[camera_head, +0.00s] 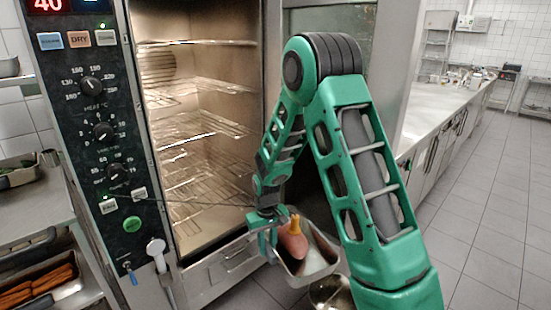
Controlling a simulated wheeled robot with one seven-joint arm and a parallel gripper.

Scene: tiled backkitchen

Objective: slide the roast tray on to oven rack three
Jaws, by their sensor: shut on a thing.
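The oven (262,100) stands open in the middle left, its lit chamber showing several wire racks (195,127) one above another. The roast tray (318,262) is a metal pan in front of the oven's lower right, outside the chamber. A pinkish-brown roast with a yellowish end (292,242) lies in it. My gripper (270,245) is shut on the roast tray at its left edge. The arm hides part of the oven's right side, and the fingertips are small and partly hidden. The tray hangs below the level of the lower racks.
A control panel (100,130) with knobs borders the oven's left. A shelf cart (35,225) with food trays stands at far left. A round metal bowl (332,292) is below the roast tray. A long counter (440,105) runs at right; the tiled floor there is clear.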

